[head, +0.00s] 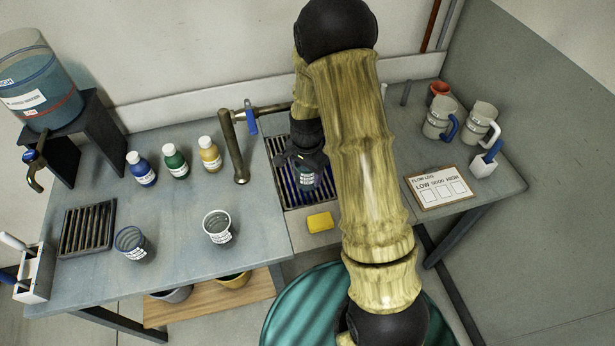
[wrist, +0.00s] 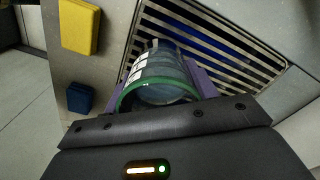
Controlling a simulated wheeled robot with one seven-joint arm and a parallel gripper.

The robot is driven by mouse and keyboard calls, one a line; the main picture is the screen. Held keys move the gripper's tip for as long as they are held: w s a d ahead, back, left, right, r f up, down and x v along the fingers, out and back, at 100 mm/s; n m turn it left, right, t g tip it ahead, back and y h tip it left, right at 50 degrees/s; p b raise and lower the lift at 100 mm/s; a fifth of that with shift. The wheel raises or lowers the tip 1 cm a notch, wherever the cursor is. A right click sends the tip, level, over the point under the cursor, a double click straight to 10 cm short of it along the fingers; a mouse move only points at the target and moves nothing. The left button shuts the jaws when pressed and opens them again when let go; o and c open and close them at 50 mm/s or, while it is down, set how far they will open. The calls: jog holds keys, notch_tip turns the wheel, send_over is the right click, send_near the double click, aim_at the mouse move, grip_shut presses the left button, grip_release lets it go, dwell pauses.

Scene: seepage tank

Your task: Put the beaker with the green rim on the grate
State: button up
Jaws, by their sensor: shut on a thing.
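The beaker with the green rim shows in the wrist view (wrist: 160,78), between the purple fingers of my gripper (wrist: 165,85). Its rim faces the wrist camera, and a white label is on its side. In the head view my gripper (head: 307,166) holds the beaker (head: 308,180) over the slotted grate of the sink (head: 282,155). The grate (wrist: 232,42) lies beyond the beaker in the wrist view. I cannot tell whether the beaker's base touches it. My arm hides the grate's right part in the head view.
A dark slatted rack (head: 88,228), a white-rimmed beaker (head: 217,227) and a bluish beaker (head: 131,242) stand on the left counter. A yellow sponge (head: 319,222) lies before the sink. A brown tap pipe (head: 233,146) rises left of it. Several bottles stand behind.

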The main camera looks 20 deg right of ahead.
aim_at(307, 179)
jog(key=shift+f, duration=1.45)
jog(key=shift+f, duration=0.1)
jog(key=o, duration=1.1)
notch_tip(307, 179, up, 12)
jog(key=b, duration=0.1)
jog(key=shift+w, duration=0.1)
jog(key=shift+s+r, duration=0.2)
jog(key=shift+s, duration=0.05)
